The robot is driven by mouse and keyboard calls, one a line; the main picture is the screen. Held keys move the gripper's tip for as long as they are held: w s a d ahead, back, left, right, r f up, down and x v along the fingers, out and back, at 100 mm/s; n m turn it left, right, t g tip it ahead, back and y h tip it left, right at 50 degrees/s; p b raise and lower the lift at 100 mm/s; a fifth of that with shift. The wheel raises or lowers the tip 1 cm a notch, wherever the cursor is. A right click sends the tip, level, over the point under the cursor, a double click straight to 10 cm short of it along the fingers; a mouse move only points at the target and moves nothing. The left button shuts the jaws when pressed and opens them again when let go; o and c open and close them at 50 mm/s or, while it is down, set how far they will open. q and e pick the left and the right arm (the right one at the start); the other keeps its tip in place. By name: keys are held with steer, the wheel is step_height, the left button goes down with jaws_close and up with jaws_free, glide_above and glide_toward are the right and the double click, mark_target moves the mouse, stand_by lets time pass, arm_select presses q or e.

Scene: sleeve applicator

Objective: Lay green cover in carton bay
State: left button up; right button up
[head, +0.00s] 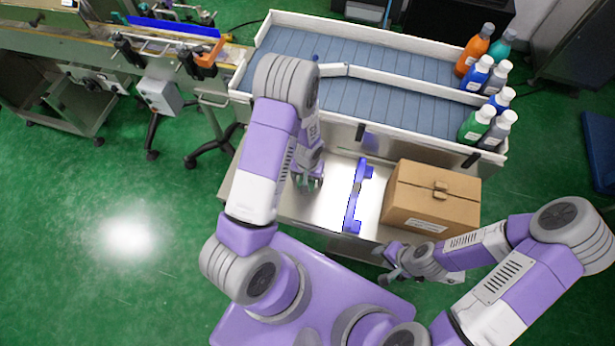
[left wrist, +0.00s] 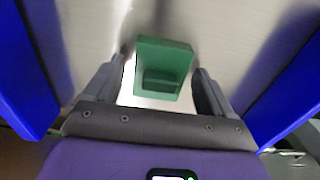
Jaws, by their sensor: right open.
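The green cover (left wrist: 164,70) sits between the fingertips of my left gripper in the left wrist view, over a bright metal surface. In the head view only a little green (head: 316,183) shows at the fingers. My right gripper (head: 392,272) is open and empty in front of the carton. The closed brown carton (head: 428,198) stands on the right part of the metal table. Which area is the carton bay, I cannot tell.
A blue rail (head: 355,198) stands on the metal table (head: 335,175) between my left gripper and the carton. Blue parts flank the left wrist view. Behind is a white-walled roller tray (head: 380,67) with several bottles (head: 472,55). A conveyor (head: 150,45) stands at the left.

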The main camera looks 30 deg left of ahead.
arm_select(q)
steer(key=shift+r, duration=0.2)
step_height(320, 180, up, 12)
steer(key=p, duration=0.2)
steer(key=shift+p, duration=0.4)
stand_by(0.3)
